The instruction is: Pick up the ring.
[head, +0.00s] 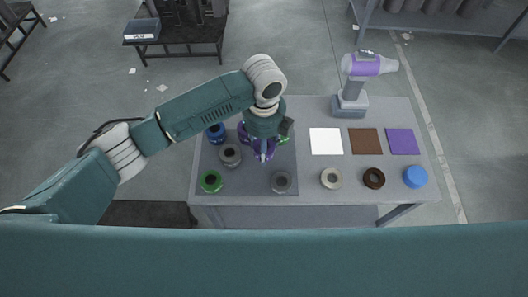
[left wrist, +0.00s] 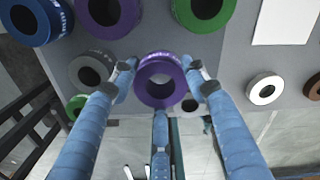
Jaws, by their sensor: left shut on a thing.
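A purple ring (left wrist: 141,78) sits between the fingers of my left gripper (left wrist: 160,88) in the left wrist view. The fingers are shut on it, touching its left and right sides, with a third finger below it. In the head view my left gripper (head: 264,152) is over the grey mat, and the ring is mostly hidden by the fingers. I cannot tell whether the ring is clear of the mat. A second purple ring (left wrist: 92,22) lies up and left of it. My right gripper is not in view.
Near the gripper are a blue ring (head: 215,133), grey rings (head: 222,157) (head: 281,190) and green rings (head: 203,182) (left wrist: 205,24).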

